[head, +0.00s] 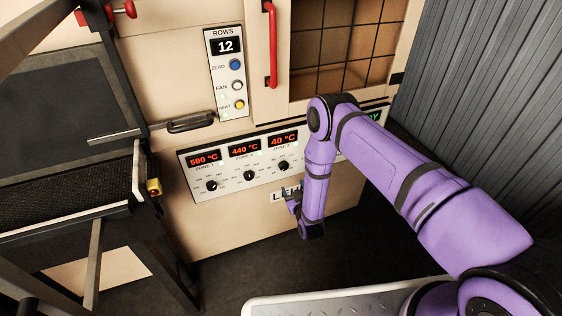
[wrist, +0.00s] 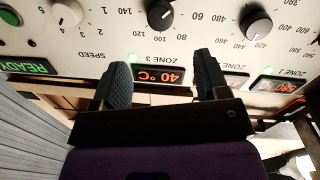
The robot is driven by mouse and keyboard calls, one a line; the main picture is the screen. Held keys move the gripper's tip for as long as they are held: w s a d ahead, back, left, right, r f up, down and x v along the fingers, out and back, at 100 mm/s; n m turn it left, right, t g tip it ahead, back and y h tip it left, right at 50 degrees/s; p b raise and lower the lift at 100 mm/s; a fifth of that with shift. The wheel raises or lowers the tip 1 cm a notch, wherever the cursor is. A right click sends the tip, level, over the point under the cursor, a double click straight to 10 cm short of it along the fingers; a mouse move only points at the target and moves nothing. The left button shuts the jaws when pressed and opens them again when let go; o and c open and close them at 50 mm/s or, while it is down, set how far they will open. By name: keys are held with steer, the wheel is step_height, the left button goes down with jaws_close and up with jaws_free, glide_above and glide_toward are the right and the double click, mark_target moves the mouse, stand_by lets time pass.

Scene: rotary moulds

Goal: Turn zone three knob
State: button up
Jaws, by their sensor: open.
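The zone 3 knob (head: 284,165) is a small black dial below the red 40 °C display (head: 283,139) on the control panel. In the inverted wrist view, the knob (wrist: 160,14) is partly cut off at the top edge, with its temperature scale around it. The zone 3 display also shows there (wrist: 158,76). My gripper (head: 292,195) is just below the zone 3 knob in the head view. In the wrist view my gripper (wrist: 162,62) has its fingers apart with nothing between them, and they are short of the knob.
The zone 1 knob (head: 212,186) and zone 2 knob (head: 250,175) sit to the left on the same panel. A white speed knob (wrist: 67,12) and a green READY display (wrist: 28,66) are beside zone 3. A red door handle (head: 271,45) is above.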

mark_target(284, 168)
steer(key=x, duration=1.1)
steer(key=shift+f, duration=0.1)
steer(key=c, duration=0.9)
